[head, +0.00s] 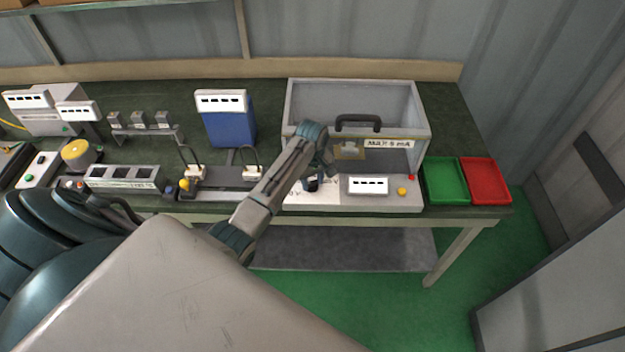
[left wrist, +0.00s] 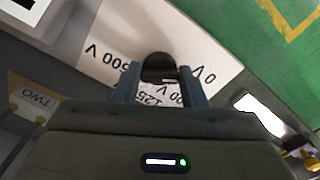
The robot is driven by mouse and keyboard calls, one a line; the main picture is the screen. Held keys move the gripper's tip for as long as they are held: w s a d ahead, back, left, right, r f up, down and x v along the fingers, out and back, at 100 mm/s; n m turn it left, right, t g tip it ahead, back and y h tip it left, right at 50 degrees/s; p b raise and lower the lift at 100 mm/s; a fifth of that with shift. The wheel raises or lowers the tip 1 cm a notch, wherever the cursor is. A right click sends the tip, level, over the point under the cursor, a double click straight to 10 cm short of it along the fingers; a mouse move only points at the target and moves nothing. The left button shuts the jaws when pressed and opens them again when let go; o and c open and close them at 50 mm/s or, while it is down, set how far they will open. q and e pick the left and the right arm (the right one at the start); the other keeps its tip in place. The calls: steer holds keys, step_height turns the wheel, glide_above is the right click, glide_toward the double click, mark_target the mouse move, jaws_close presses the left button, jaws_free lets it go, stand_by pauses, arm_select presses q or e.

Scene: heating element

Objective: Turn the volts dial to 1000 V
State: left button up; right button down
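The volts dial is a dark round knob. In the left wrist view the dial (left wrist: 159,66) sits on a white panel printed with "0 V", "500 V" and a partly hidden "125". My left gripper (left wrist: 159,76) has one finger on each side of the dial, with the fingers apart; whether they press on it is not clear. The dial's pointer and exact setting cannot be read. In the head view the left gripper (head: 318,168) is over the left part of the white control panel (head: 335,201), covering part of it. My right gripper is not in view.
A clear-fronted box (head: 400,160) with a black handle and a "MAX 5 mA" label stands behind the panel. Green (head: 445,181) and red (head: 486,181) trays lie to the right. A blue box (head: 230,125) and other bench devices stand to the left.

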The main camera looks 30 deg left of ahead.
arm_select(q)
steer(key=c, duration=0.4)
steer(key=m, duration=0.6)
steer(key=shift+a+m, duration=0.1)
steer(key=shift+m, duration=0.2)
steer(key=m, duration=0.5)
steer(key=shift+a+r, duration=0.1)
steer(key=shift+m, duration=0.3)
steer(key=o, duration=1)
steer(key=shift+s, duration=0.1)
